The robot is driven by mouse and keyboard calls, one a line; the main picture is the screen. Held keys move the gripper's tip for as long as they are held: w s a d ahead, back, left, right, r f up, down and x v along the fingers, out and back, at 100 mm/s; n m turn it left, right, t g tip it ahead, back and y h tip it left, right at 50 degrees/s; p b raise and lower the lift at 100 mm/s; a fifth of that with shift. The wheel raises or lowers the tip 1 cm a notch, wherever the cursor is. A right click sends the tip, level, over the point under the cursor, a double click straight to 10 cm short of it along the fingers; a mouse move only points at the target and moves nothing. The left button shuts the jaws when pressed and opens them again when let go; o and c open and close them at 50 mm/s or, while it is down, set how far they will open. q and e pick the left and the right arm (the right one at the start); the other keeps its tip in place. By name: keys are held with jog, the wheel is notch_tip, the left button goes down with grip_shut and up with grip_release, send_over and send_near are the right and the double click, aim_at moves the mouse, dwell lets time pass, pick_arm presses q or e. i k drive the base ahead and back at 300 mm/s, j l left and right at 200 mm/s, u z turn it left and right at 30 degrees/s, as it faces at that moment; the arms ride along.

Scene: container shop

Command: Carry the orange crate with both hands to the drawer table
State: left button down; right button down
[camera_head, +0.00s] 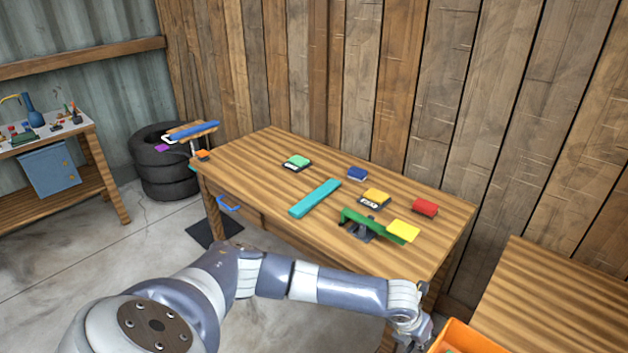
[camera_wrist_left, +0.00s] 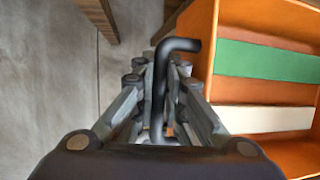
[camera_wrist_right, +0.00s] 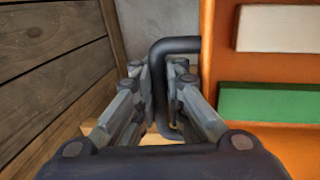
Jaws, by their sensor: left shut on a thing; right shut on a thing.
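The orange crate (camera_head: 467,338) shows at the bottom right of the head view, mostly cut off by the frame edge. In the left wrist view the crate (camera_wrist_left: 205,40) holds a green block and a white block. My left gripper (camera_wrist_left: 165,85) is shut on the crate's black bent handle. In the right wrist view my right gripper (camera_wrist_right: 163,90) is shut on the other black handle of the crate (camera_wrist_right: 208,60). The wooden drawer table (camera_head: 262,152) stands in the middle of the head view, with a blue drawer handle (camera_head: 229,203) on its front.
On the drawer table lie a teal bar (camera_head: 314,198), a green lever piece (camera_head: 375,224), a red block (camera_head: 425,207) and several small coloured blocks. A second wooden table (camera_head: 550,300) is at the right. Stacked tyres (camera_head: 165,180) and a workbench (camera_head: 95,150) stand left. A plank wall is behind.

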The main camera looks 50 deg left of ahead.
aim_at(258, 175)
jog(key=k+j, duration=0.1)
jog(key=j, duration=1.7)
jog(key=k+j, duration=0.1)
jog(key=j, duration=1.7)
jog(key=k+j+u, duration=0.1)
jog(key=j, duration=1.7)
